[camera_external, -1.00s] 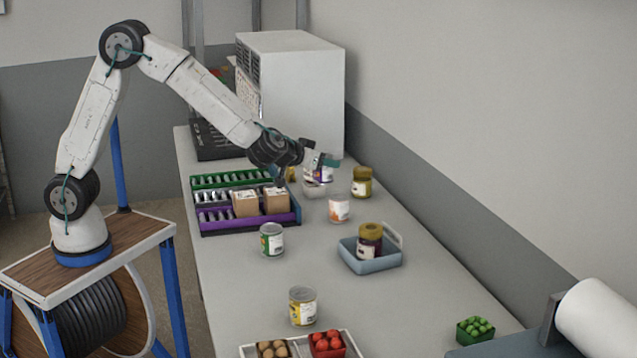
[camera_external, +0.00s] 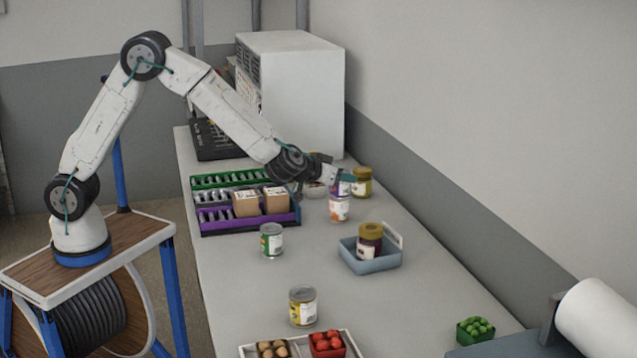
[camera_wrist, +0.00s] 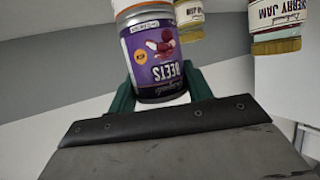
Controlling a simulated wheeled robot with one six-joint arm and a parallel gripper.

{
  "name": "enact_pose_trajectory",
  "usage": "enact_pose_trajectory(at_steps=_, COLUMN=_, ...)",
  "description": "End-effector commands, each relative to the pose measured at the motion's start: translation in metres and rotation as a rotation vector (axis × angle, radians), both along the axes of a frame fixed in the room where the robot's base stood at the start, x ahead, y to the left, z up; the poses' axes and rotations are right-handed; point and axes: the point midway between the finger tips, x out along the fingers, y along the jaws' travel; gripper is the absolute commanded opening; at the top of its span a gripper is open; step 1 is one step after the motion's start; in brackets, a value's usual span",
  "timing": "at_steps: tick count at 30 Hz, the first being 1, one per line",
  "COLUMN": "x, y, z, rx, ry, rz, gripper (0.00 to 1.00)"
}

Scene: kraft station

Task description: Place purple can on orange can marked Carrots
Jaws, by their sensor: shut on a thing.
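The purple can, labelled Beets in the wrist view (camera_wrist: 158,60), is between the green fingers of my gripper (camera_wrist: 163,88), which is shut on it. In the external view the purple can (camera_external: 344,188) shows partly behind my gripper (camera_external: 342,178). The orange-labelled can (camera_external: 339,209) stands on the table directly below it in the picture. The purple can's lower edge appears at or just above the orange can's top; I cannot tell whether they touch. The word on the orange label is too small to read.
A yellow-lidded jar (camera_external: 363,181) stands close behind on the right. A blue basket (camera_external: 372,266) with a dark jar (camera_external: 369,243) is nearer. A green-labelled can (camera_external: 271,240), a yellow-labelled can (camera_external: 302,306) and a cutlery-like rack with boxes (camera_external: 250,226) stand to the left and front.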

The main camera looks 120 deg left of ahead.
Motion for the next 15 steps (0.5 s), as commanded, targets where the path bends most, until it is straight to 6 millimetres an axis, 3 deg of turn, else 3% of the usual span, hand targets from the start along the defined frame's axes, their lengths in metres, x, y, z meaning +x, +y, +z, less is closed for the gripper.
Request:
enact_pose_trajectory(at_steps=1, x=-0.0001, y=0.0000, z=-0.0005, rx=0.000, ry=0.000, rz=0.000, gripper=0.58)
enact_pose_trajectory(at_steps=3, x=-0.0001, y=0.0000, z=-0.0004, rx=0.000, ry=0.000, rz=0.000, gripper=0.72)
enact_pose_trajectory(at_steps=15, x=-0.0013, y=-0.0068, z=0.0064, rx=0.001, ry=-0.001, rz=-0.002, gripper=0.72)
